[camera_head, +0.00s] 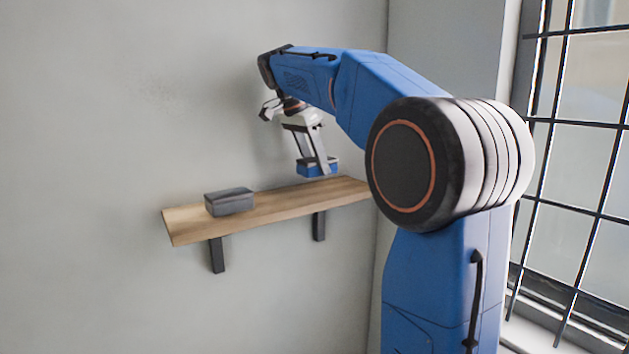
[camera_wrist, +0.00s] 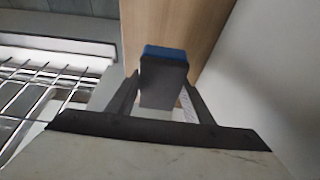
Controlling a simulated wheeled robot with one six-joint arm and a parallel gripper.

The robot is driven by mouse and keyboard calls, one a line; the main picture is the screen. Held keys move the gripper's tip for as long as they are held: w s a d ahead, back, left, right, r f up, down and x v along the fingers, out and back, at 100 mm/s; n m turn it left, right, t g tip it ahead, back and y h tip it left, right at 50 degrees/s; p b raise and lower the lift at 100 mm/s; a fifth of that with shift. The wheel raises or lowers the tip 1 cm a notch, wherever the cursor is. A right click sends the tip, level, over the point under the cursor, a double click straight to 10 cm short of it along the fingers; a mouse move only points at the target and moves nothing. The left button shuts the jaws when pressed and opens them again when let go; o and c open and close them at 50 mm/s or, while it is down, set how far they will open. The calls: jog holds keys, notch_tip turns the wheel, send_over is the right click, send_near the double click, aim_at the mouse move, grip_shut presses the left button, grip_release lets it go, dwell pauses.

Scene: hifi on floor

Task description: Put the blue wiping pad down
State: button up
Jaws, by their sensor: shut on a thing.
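The blue wiping pad (camera_head: 318,168) is held in my gripper (camera_head: 316,158), near the right part of the wooden wall shelf (camera_head: 280,206). In the wrist view the fingers of my gripper (camera_wrist: 162,92) are shut on either side of a dark grey block with a blue face, the blue wiping pad (camera_wrist: 165,52). The shelf board (camera_wrist: 190,22) shows beyond it. The pad appears a little above the board, but I cannot tell whether a gap is left. The fingers hide part of the pad's sides.
A dark grey box (camera_head: 230,201) sits on the left part of the shelf. Bare board lies between the box and the pad. The wall (camera_head: 120,110) is behind the shelf. A black-barred window (camera_head: 580,150) is at the right.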

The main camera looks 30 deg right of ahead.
aim_at(316, 192)
jog(key=shift+f, duration=2.35)
jog(key=shift+f, duration=0.1)
jog(key=o, duration=1)
jog(key=v, duration=1.2)
